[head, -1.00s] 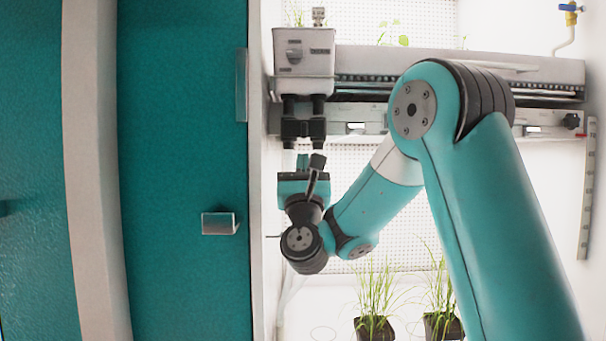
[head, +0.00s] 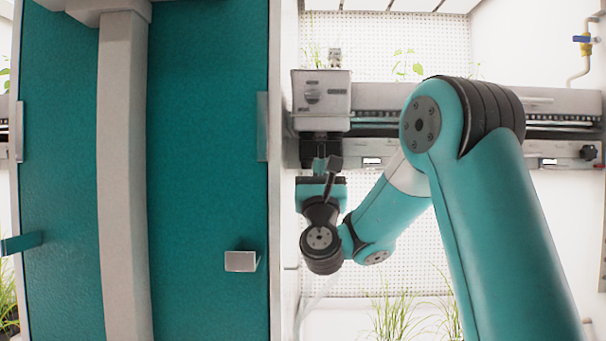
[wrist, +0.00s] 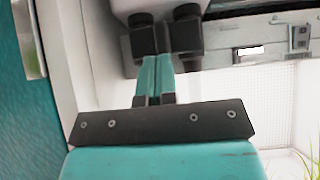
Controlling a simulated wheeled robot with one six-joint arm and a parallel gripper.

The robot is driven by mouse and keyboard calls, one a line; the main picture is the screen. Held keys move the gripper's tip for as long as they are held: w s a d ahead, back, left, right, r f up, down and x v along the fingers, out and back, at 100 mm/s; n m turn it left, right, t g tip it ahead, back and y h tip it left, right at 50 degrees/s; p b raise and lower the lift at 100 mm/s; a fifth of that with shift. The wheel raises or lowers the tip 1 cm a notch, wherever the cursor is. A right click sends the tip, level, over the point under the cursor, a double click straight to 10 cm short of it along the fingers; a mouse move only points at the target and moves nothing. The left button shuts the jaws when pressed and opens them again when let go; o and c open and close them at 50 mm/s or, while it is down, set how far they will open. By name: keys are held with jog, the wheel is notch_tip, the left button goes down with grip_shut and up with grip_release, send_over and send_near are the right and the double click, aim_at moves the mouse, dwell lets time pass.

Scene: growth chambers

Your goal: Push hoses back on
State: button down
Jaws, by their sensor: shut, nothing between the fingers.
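Two black hose fittings (wrist: 165,38) sit side by side under a white control box (head: 320,100) on the rail. In the wrist view each has a round upper part and a blockier lower part. In the head view they are a dark cluster just under the box, partly hidden by my gripper. My gripper (head: 320,165) is directly below them, pointing up. Its teal fingers (wrist: 157,78) are shut together with nothing between them. Their tips reach the lower ends of the fittings; I cannot tell whether they touch. How fully the fittings are seated is unclear.
The grey rail (head: 385,115) runs right from the box. Grass plants (head: 398,315) stand below right. A blue-handled valve (head: 583,40) is at upper right.

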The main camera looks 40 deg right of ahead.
jog(key=shift+s+d+r+h, duration=0.1)
jog(key=shift+d+r+h, duration=0.05)
jog(key=shift+r+h, duration=0.2)
jog(key=w+d+f+b+v, duration=0.1)
jog(key=w+f+b+v, duration=0.1)
jog(key=b+v, duration=0.7)
jog(key=v, duration=0.4)
jog(key=shift+f, duration=0.2)
jog(key=shift+s, duration=0.15)
